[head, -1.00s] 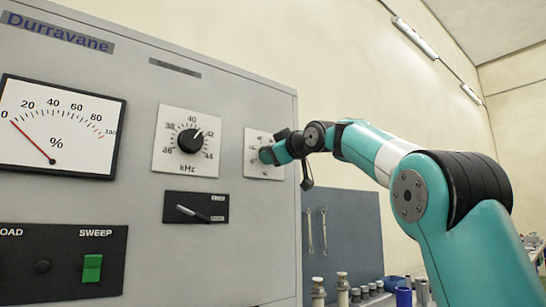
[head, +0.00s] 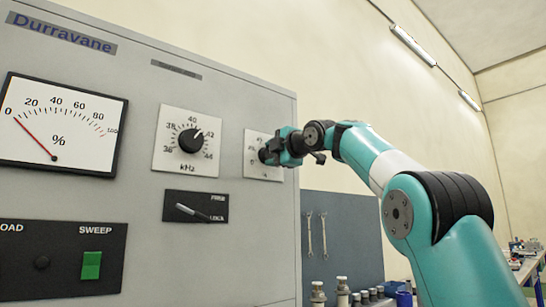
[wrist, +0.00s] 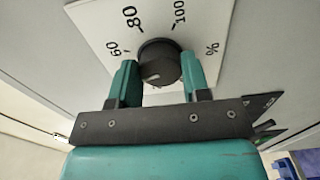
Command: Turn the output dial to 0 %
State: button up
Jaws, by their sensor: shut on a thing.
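The output dial (wrist: 160,52) is a round black knob on a white plate (wrist: 95,22) marked 60, 80, 100 and %. A short pale mark on the knob's face lies toward its lower left in the wrist view; the low end of the scale is hidden behind my gripper. My gripper (wrist: 159,64) has one teal finger on each side of the knob and is shut on it. In the head view my gripper (head: 270,153) covers most of the dial, and its plate (head: 252,170) shows around it. The % meter (head: 62,125) has its red needle close to 0.
Left of the dial are the kHz dial (head: 191,141) and, below that, a small black lever switch (head: 196,207). A green sweep switch (head: 91,265) sits at lower left. A blue-grey tool board (head: 350,235) with wrenches and several bottles stand right of the cabinet.

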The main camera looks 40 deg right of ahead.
jog(key=n+b, duration=0.1)
jog(key=n, duration=0.4)
jog(key=shift+n, duration=0.3)
jog(key=n, duration=0.5)
jog(key=shift+n+b, duration=0.3)
jog(key=n, duration=0.5)
jog(key=shift+a+n+b, duration=0.1)
jog(key=shift+n+b, duration=0.25)
jog(key=shift+n, duration=2.05)
jog(key=o, duration=0.9)
jog(key=shift+o, duration=0.2)
jog(key=shift+s, duration=0.1)
